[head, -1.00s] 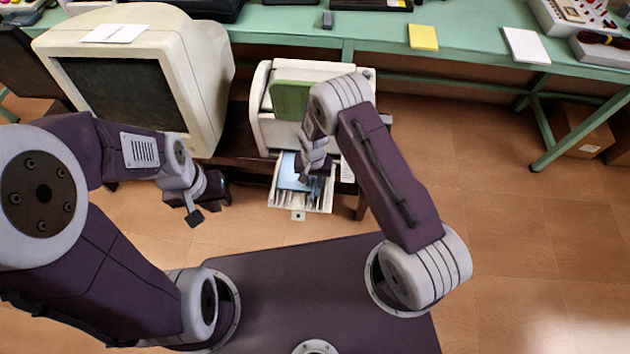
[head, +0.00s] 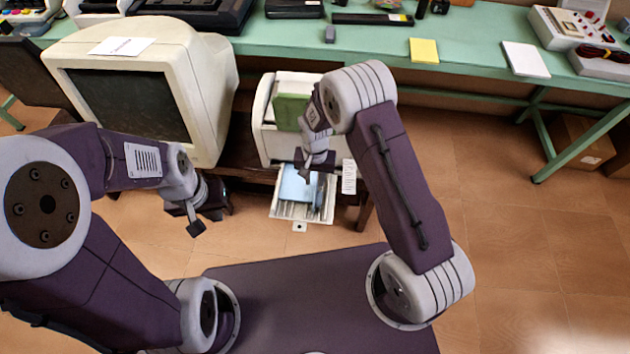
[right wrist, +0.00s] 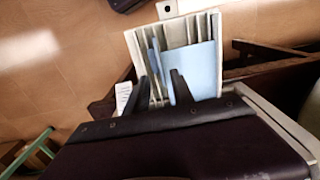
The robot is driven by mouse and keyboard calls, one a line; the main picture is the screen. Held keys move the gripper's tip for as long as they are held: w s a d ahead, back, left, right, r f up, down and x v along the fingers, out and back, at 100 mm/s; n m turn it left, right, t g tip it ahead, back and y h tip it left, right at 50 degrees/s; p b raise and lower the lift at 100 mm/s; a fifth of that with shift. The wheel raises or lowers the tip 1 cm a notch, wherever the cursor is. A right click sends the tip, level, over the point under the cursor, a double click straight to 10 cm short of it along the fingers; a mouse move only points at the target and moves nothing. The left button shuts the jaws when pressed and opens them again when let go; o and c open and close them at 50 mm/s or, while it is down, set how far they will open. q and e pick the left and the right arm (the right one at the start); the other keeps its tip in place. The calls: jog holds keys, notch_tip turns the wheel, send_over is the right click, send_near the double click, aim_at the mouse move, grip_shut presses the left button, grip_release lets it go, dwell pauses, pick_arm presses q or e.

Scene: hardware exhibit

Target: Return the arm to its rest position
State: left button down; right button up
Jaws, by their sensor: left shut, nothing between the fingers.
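My right arm reaches forward and is bent, with its elbow high. My right gripper (head: 312,176) hangs above the open slotted tray (head: 326,213) of an off-white machine (head: 268,122). My left gripper (head: 207,208) is shut and empty, in front of the monitor's lower right.
A bulky cream monitor (head: 212,85) stands left of the machine. A green table (head: 375,42) runs across the back, with a yellow pad (head: 424,51) and devices on it. The brown floor (head: 520,235) at right is clear. A cardboard box (head: 580,143) sits under the table.

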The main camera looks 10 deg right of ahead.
dwell(0.3)
jog(key=d+r+m+t+p, duration=0.1)
jog(key=d+r+p, duration=0.15)
jog(key=r, duration=0.65)
jog(key=d+r+t+p, duration=0.15)
jog(key=d+r, duration=0.25)
jog(key=r, duration=0.5)
jog(key=s+d+r+n, duration=0.1)
jog(key=s+n, duration=0.1)
jog(key=s, duration=0.5)
jog(key=s+d+n+g, duration=0.1)
jog(key=s+d+n, duration=0.1)
jog(key=s, duration=0.5)
jog(key=shift+s+d+r, duration=0.3)
jog(key=shift+s+r, duration=0.05)
jog(key=shift+s, duration=0.05)
